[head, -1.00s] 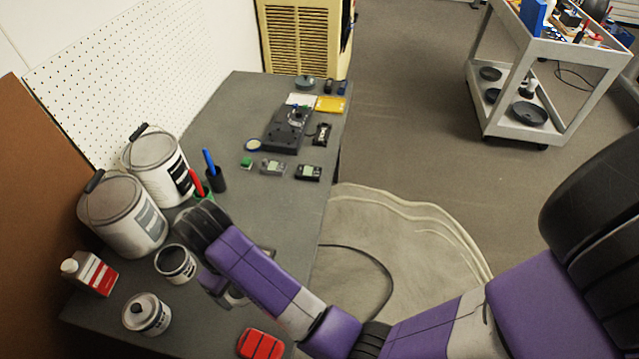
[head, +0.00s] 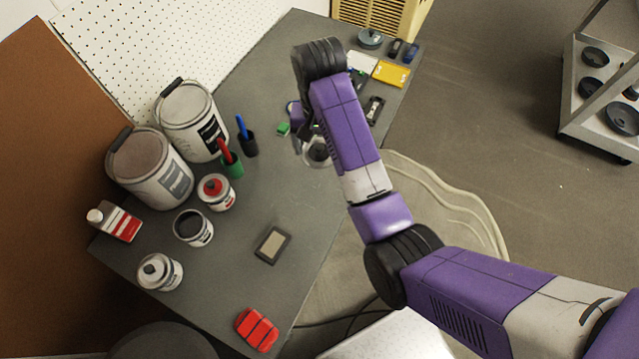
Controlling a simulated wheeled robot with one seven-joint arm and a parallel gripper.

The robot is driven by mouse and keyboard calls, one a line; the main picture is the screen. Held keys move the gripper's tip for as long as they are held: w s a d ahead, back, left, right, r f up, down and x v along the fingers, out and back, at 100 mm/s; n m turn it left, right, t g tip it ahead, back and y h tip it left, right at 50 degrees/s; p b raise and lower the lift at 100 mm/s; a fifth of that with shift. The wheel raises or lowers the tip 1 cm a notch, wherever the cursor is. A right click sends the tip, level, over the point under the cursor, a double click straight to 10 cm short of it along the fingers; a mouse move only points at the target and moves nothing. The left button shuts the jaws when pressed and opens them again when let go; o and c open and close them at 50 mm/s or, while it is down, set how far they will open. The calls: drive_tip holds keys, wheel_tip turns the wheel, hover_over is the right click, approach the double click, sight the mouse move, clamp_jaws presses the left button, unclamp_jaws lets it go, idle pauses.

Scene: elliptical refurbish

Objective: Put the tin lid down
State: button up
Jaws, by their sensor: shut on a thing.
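My gripper (head: 307,145) is over the middle part of the grey workbench (head: 330,205), pointing down. It is shut on a small round piece with a pale rim and dark centre, which looks like the tin lid (head: 319,153). My arm hides part of the lid, and I cannot tell whether it touches the bench. An open tin (head: 193,229) with a dark inside stands at the lower left, well away from my gripper. A tin with a red top (head: 216,192) stands just behind it.
Two large paint cans (head: 150,168), a red-and-white bottle (head: 114,222), a closed small tin (head: 159,272) and pen cups (head: 232,165) stand on the left. A framed grey pad (head: 272,245) and red block (head: 257,329) lie nearer. Bare bench surrounds the pad.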

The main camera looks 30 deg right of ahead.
drive_tip(key=b, duration=0.3)
hover_over(318, 189)
wheel_tip(318, 189, down, 14)
drive_tip(key=shift+f, duration=2.4)
drive_tip(key=shift+f, duration=0.1)
drive_tip(key=o, duration=1.3)
wheel_tip(318, 189, up, 12)
drive_tip(key=shift+r, duration=0.1)
